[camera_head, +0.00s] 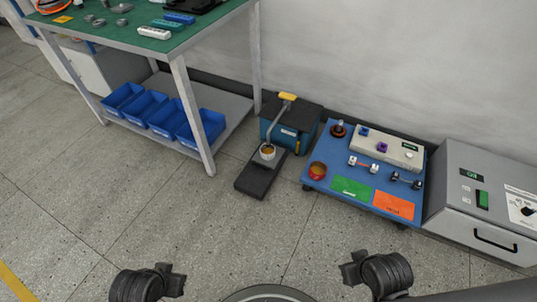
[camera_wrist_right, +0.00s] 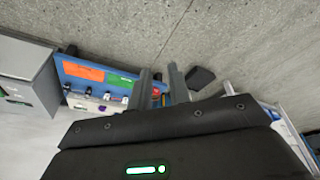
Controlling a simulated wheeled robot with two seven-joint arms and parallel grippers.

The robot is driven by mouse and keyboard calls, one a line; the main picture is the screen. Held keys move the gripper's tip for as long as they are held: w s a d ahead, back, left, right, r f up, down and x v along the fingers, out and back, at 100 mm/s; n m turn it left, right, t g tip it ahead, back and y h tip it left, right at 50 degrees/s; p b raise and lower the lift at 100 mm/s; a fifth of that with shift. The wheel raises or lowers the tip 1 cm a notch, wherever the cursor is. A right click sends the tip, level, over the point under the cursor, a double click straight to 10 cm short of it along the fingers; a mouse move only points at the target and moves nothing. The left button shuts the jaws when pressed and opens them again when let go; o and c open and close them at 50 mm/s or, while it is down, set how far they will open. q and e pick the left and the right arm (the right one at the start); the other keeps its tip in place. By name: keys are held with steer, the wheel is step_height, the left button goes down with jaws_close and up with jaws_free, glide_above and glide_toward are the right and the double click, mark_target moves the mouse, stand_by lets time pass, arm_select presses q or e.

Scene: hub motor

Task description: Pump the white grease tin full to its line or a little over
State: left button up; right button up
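The white grease tin (camera_head: 267,153) stands on a black tray (camera_head: 258,184) at the front of the grease pump (camera_head: 294,127), a blue box with a dark top. A brownish-yellow fill shows in the tin; its line is too small to make out. The pump's yellow handle (camera_head: 287,97) sticks up above the tin. My left gripper (camera_head: 172,281) is low at the left, its two fingertips apart, and looks empty. My right gripper (camera_head: 352,268) is low right of centre; the right wrist view shows its two fingers (camera_wrist_right: 161,84) apart with nothing held. Both are well short of the pump.
Left is a green-topped workbench (camera_head: 115,38) with blue bins (camera_head: 124,97) below. The floor in front is clear.

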jaws_close()
stand_by(0.9)
